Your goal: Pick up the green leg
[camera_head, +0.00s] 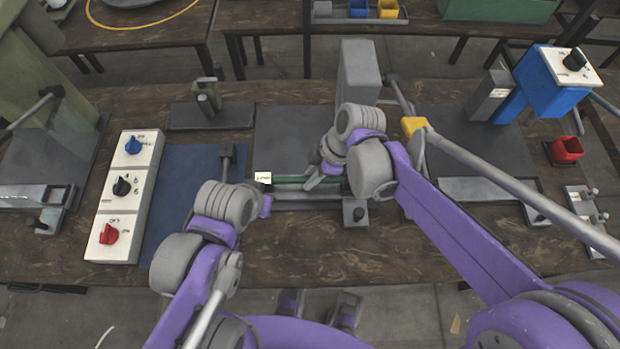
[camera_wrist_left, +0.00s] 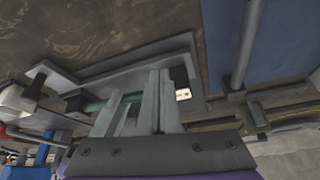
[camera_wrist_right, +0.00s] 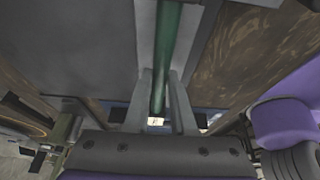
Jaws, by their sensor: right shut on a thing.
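The green leg (camera_head: 290,183) is a thin green rod lying level along a grey metal fixture (camera_head: 290,197) on the mat at the middle of the table. It also shows in the left wrist view (camera_wrist_left: 96,106) and runs between the fingers in the right wrist view (camera_wrist_right: 167,50). A small white tag (camera_head: 263,178) sits at its left end. My right gripper (camera_head: 318,180) is shut on the green leg near its right part. My left gripper (camera_wrist_left: 158,95) is close to the tagged end; how far its fingers are apart is not clear.
A grey upright block (camera_head: 358,72) and a grey lever stand behind the fixture. A white control box (camera_head: 124,195) with knobs is at left. The blue mat (camera_head: 190,180) is mostly bare.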

